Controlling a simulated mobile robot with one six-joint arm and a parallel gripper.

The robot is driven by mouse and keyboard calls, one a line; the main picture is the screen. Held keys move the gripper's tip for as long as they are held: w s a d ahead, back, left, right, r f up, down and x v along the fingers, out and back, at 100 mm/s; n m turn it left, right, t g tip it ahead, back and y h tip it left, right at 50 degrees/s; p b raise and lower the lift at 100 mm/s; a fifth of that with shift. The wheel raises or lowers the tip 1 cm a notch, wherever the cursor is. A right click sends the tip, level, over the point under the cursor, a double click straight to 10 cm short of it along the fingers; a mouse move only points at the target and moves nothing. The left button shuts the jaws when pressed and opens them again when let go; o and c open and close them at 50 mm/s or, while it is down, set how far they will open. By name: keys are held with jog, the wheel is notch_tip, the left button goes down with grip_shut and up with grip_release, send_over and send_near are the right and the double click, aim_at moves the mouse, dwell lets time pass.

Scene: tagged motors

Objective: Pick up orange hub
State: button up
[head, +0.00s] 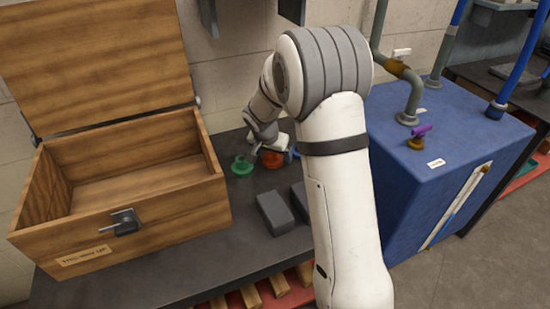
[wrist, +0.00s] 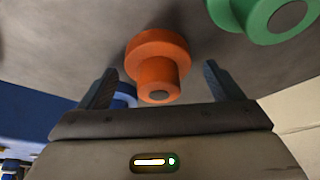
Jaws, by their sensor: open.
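The orange hub (wrist: 157,62) is a round flanged piece with a narrower stub and a grey centre. In the wrist view it lies between and just beyond the two open fingers of my gripper (wrist: 160,85), and no finger visibly touches it. In the head view the orange hub (head: 271,160) stands on the dark bench, partly hidden by my arm. My gripper (head: 262,148) is right above and beside it there.
A green hub (head: 242,167) stands just left of the orange one. A blue piece (wrist: 124,95) shows behind the left finger. Grey blocks (head: 275,212) lie in front. An open wooden box (head: 120,225) stands left, and a blue tank (head: 430,190) right.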

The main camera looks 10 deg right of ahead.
jog(key=shift+r, duration=0.1)
jog(key=c, duration=1.4)
